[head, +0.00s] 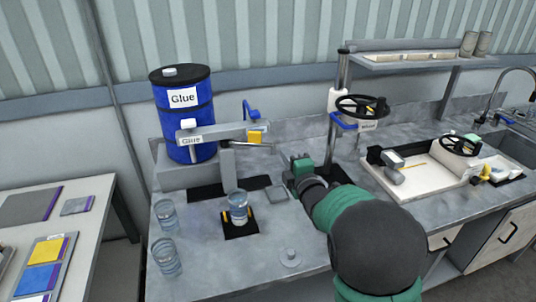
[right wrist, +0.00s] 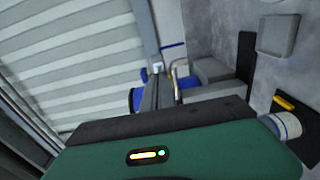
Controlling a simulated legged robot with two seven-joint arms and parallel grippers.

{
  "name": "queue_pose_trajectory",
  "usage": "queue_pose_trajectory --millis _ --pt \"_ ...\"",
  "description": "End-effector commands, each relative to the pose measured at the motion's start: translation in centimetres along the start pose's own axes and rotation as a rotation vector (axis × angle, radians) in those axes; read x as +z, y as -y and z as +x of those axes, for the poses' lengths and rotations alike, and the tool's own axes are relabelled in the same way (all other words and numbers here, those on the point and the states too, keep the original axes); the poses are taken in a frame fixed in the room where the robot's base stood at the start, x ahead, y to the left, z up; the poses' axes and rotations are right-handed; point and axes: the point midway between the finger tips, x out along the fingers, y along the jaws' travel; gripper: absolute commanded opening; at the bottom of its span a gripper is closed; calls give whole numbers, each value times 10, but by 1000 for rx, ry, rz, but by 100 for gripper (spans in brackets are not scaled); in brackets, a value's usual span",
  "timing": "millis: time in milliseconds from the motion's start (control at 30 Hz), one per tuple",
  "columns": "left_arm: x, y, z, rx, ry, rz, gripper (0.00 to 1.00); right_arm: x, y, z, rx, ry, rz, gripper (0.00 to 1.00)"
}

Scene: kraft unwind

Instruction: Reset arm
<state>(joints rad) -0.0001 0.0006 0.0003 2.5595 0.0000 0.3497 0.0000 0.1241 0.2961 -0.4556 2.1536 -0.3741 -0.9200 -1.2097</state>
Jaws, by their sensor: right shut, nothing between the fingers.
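My right arm reaches up from the bottom right in the head view. Its green right gripper (head: 298,165) is over the workbench (head: 290,225), right of the glue dispenser arm (head: 215,133). The gripper is shut and empty; its fingertips are small and partly hidden. My left gripper is not in view.
A blue glue drum (head: 186,115) stands at the back left. A glass jar (head: 238,207) sits on a black pad under the dispenser, with two more glasses (head: 166,235) to its left. A handwheel press (head: 361,106) and a white tray machine (head: 410,178) stand right of my gripper.

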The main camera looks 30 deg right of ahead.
Motion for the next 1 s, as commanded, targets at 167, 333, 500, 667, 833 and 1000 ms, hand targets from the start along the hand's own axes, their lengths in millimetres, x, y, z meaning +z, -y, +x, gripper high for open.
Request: queue_pose_trajectory --millis 167,333,500,667,833,1000 --pt "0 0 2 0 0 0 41 5 -2 -10 1 -2 -3 0" --pt "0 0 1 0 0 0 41 4 -2 -10 0 -3 -4 0" --pt "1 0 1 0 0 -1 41 7 0 -9 -1 -3 -1 0" --pt "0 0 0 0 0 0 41 5 4 -10 -19 0 26 0" --pt "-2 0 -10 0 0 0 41 -40 67 -37 -308 75 409 0" --pt "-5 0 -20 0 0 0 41 -117 157 -135 -764 326 879 0"
